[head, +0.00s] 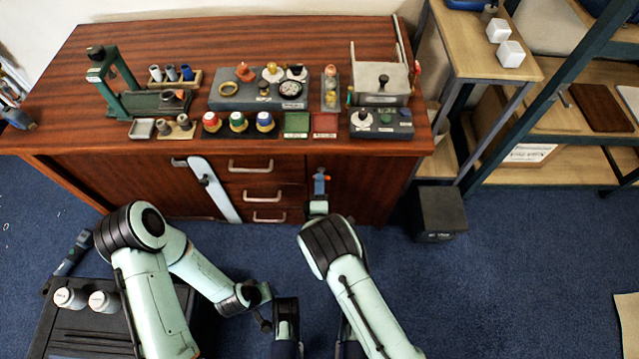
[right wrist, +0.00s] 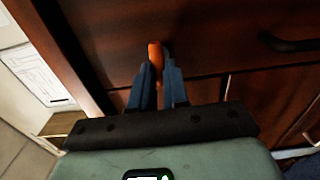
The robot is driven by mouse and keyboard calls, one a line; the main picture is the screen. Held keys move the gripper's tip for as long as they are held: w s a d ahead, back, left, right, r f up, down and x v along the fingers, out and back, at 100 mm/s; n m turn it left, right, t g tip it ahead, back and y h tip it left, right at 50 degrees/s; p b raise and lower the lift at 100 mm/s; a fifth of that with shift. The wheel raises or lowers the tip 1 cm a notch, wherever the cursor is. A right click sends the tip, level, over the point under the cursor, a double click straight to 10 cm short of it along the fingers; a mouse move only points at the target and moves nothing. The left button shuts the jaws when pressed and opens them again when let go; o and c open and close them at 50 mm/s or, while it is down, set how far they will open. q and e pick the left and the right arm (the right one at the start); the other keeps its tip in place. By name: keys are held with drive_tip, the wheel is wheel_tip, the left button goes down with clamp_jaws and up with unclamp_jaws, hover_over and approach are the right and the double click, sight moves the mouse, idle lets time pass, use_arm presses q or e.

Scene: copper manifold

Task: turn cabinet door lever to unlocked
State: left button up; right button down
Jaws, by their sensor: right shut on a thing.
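The wooden cabinet (head: 345,200) stands ahead, with its right door behind my right gripper (head: 320,182). In the right wrist view an orange lever (right wrist: 154,52) sticks out from the dark reddish-brown cabinet front (right wrist: 205,30). My right gripper (right wrist: 160,80) is shut on the lever, with its blue fingers on either side of it. In the head view the lever is mostly hidden by the gripper, and its exact angle is hard to tell. My left arm is folded low at the left, away from the cabinet; its finger opening cannot be made out.
Silver drawer handles (head: 250,167) and a pale blue-white bar (head: 213,187) are left of my right gripper. The cabinet top (head: 210,45) carries colored buttons and small fixtures. A black box (head: 438,212) stands on the blue carpet at right. Open floor lies farther right.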

drive_tip(key=shift+d, duration=0.2)
drive_tip(key=c, duration=1.1)
unclamp_jaws()
drive_tip(key=shift+a, duration=0.1)
drive_tip(key=shift+s, duration=0.1)
use_arm(q)
drive_tip(key=shift+g+h, duration=0.3)
drive_tip(key=shift+g, duration=0.4)
drive_tip(key=s+r, duration=0.1)
drive_tip(key=s+d+r+p, duration=0.2)
drive_tip(key=shift+s, duration=0.4)
use_arm(e)
drive_tip(key=s, duration=1.3)
drive_tip(key=shift+s, duration=0.1)
use_arm(q)
drive_tip(key=shift+a, duration=0.1)
